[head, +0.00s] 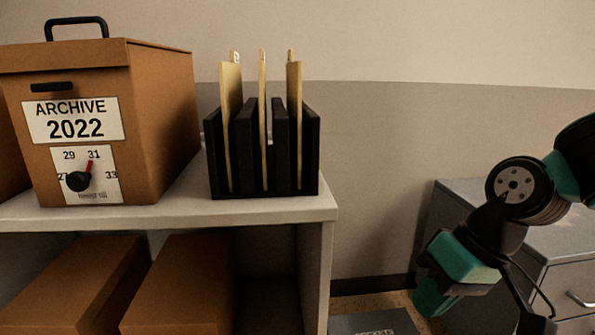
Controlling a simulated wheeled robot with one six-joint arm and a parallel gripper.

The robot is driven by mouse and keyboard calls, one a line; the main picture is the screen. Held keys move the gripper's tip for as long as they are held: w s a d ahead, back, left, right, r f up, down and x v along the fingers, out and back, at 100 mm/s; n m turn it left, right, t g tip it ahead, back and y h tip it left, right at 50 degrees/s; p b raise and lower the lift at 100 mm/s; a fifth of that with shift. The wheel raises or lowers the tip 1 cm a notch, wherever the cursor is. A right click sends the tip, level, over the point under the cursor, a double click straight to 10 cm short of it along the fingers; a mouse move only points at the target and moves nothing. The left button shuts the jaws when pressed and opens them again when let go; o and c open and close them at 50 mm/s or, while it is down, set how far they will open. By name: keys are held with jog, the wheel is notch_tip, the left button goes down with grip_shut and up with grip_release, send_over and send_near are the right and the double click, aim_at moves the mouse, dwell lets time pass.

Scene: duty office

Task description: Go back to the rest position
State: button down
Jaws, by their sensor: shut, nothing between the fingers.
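My arm shows at the right edge of the head view, with black and teal links and a round dark joint cap. It bends down towards the bottom edge, in front of a grey drawer cabinet (451,195). The fingers of my gripper do not show in this view. No part of my arm that shows touches the shelf (318,207) or the things on it.
A brown archive box (165,110) marked 2022, with a dial on its front, stands on the shelf. A black file rack (311,150) with three tan folders stands to its right. Brown boxes (180,285) sit below. A dark flat object (375,322) lies at bottom centre-right.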

jog(key=s+a+r+n+p, duration=0.35)
jog(key=s+r, duration=0.35)
jog(key=s, duration=0.4)
notch_tip(320, 180, up, 36)
jog(key=p, duration=3.6)
jog(key=shift+w+g+h, duration=0.4)
jog(key=shift+r, duration=0.1)
